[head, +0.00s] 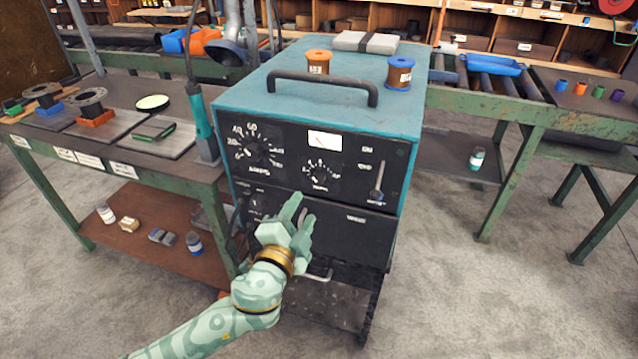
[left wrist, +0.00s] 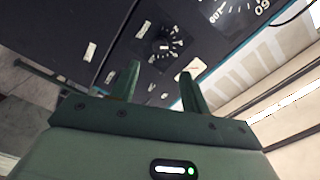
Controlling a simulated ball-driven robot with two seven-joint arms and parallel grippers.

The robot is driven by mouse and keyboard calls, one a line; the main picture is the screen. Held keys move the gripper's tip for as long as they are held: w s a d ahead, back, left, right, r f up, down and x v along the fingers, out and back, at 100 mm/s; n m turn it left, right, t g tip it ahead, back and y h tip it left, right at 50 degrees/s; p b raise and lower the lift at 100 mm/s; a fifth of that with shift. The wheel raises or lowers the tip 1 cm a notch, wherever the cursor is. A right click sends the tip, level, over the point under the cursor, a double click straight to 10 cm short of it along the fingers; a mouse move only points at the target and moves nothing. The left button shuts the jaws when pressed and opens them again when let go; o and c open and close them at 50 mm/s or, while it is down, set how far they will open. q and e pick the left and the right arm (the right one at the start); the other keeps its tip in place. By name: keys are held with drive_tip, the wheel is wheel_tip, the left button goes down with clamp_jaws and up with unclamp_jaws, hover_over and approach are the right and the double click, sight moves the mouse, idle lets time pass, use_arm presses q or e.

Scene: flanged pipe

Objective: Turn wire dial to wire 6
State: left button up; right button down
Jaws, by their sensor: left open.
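A teal machine (head: 400,110) has a black front panel with dials. The right-hand dial (head: 320,173), a black knob ringed with small white marks, appears to be the wire dial; its label and setting are too small to read. It also shows in the left wrist view (left wrist: 164,46), beyond the fingertips. A larger numbered dial (head: 258,151) sits to its left. My left gripper (head: 301,206) is open and empty, in front of the panel and below the right-hand dial in the picture. In the left wrist view its fingers (left wrist: 158,72) are apart, not around the knob. My right gripper is not visible.
A lever (head: 377,182) stands right of the dial, and a gauge (head: 324,141) is above it. A black handle (head: 322,85) and two wire spools (head: 318,62) (head: 399,73) are on top. A green-framed workbench (head: 190,168) stands close at left. Open floor lies at right.

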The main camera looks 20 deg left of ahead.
sight(318, 182)
use_arm(q)
drive_tip(key=w+b, duration=0.1)
drive_tip(key=w, duration=0.8)
drive_tip(key=shift+w+d, duration=0.15)
drive_tip(key=shift+w, duration=0.15)
drive_tip(key=shift+c, duration=0.3)
drive_tip(key=c, duration=0.9)
